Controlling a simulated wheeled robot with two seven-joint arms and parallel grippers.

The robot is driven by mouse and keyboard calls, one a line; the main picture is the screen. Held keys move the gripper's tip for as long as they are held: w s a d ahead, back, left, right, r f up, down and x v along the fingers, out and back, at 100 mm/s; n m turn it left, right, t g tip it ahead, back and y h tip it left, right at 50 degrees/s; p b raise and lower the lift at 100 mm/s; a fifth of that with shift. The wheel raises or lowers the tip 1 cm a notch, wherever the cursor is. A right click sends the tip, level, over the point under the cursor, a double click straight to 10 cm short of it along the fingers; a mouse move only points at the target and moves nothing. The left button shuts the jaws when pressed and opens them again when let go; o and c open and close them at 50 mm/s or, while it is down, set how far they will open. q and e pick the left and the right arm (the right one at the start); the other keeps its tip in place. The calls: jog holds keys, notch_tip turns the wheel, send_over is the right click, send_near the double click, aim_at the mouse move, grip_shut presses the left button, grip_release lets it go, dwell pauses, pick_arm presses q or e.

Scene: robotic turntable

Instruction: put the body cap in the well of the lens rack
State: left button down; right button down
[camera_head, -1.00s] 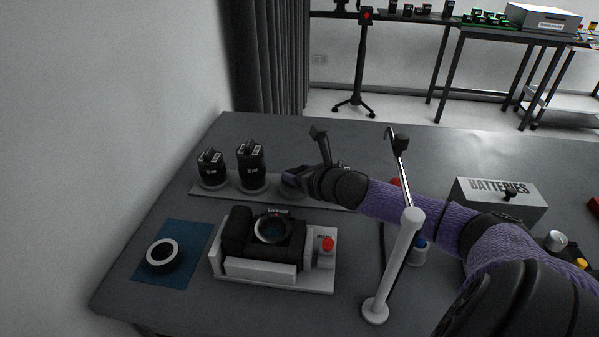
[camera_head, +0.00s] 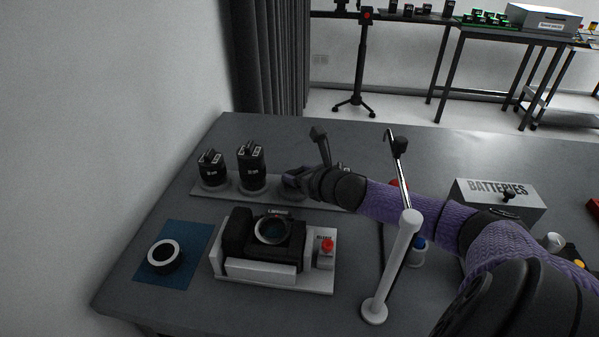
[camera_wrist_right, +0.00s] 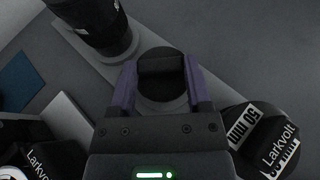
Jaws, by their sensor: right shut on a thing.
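The lens rack (camera_head: 224,192) is a long light-grey plate at the back left of the table; it also shows in the wrist view (camera_wrist_right: 100,79). My right gripper (camera_head: 290,181) is low over the rack, right of two upright black lenses. In the wrist view, my right gripper (camera_wrist_right: 160,84) is shut on the black round body cap (camera_wrist_right: 162,66), with the cap's raised bar between its fingers. The cap is over or at the well, which is hidden under it. I cannot tell whether it is seated. My left gripper is out of view.
A camera body (camera_head: 240,236) sits on a grey stand in front of the rack. A white post (camera_head: 391,267) stands beside my right arm. A batteries box (camera_head: 502,204) is at the right.

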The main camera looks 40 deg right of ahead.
jog(key=shift+f, duration=0.15)
jog(key=shift+f+b, duration=0.3)
jog(key=shift+f, duration=0.05)
jog(key=shift+f, duration=0.2)
jog(key=shift+f+b, duration=0.4)
jog(key=shift+b, duration=0.05)
grip_release()
jog(key=shift+r, duration=0.1)
